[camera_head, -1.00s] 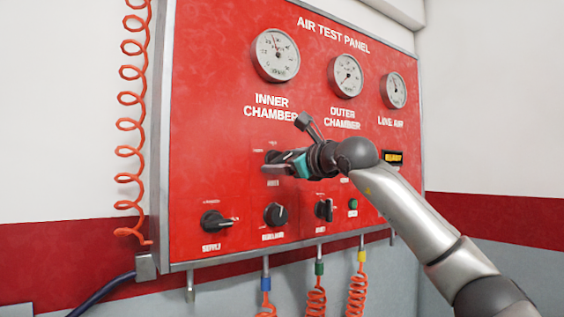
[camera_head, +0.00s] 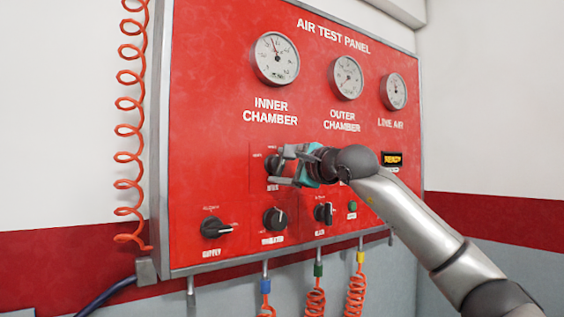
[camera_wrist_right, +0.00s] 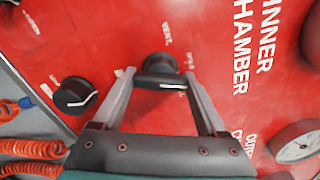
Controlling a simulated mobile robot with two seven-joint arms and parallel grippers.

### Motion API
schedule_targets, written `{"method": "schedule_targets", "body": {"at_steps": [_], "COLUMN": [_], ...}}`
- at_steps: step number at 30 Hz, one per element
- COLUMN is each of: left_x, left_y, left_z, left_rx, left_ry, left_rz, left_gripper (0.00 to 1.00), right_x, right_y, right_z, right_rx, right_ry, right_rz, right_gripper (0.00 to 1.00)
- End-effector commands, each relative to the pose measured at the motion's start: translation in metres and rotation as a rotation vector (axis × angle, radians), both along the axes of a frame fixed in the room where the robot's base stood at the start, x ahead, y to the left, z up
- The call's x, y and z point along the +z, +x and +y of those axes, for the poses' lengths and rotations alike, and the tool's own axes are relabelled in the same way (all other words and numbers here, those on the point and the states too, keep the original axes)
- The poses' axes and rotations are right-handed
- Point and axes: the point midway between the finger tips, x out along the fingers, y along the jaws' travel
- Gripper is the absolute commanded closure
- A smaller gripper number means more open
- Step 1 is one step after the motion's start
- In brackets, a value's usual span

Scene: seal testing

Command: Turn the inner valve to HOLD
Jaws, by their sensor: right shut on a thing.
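The inner valve (camera_head: 271,166) is a dark knob on the red panel, below the INNER CHAMBER lettering. In the right wrist view its knob (camera_wrist_right: 160,66) sits between my fingertips, with a pale line on its bar. My right gripper (camera_head: 279,172) is shut on this knob, one finger on each side; the fingers also show in the wrist view (camera_wrist_right: 158,78). The gripper hides part of the knob and its label in the head view. VENT is legible beside the knob in the wrist view; the other position marks are too blurred to read. My left gripper is not in view.
The supply knob (camera_head: 215,228), a second knob (camera_head: 275,219) and a third (camera_head: 323,213) line the panel below, near a green button (camera_head: 352,206). Gauges (camera_head: 276,58) are above. Coiled orange hoses (camera_head: 315,300) hang below, another (camera_head: 130,120) at left.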

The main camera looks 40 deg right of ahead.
Motion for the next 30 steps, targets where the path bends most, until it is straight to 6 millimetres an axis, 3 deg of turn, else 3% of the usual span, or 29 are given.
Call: {"method": "schedule_targets", "body": {"at_steps": [12, 30], "left_x": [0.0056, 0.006], "left_y": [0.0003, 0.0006], "left_z": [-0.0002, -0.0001], "left_rx": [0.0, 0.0], "left_ry": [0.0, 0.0], "left_rz": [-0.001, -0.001], "left_gripper": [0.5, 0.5], "right_x": [0.0014, 0.0012], "right_y": [0.0, 0.0002], "right_z": [0.0005, 0.0008], "right_rx": [0.002, 0.003], "right_ry": [-0.285, -0.378], "right_rz": [0.03, 0.041], "right_gripper": [0.81, 0.81]}}
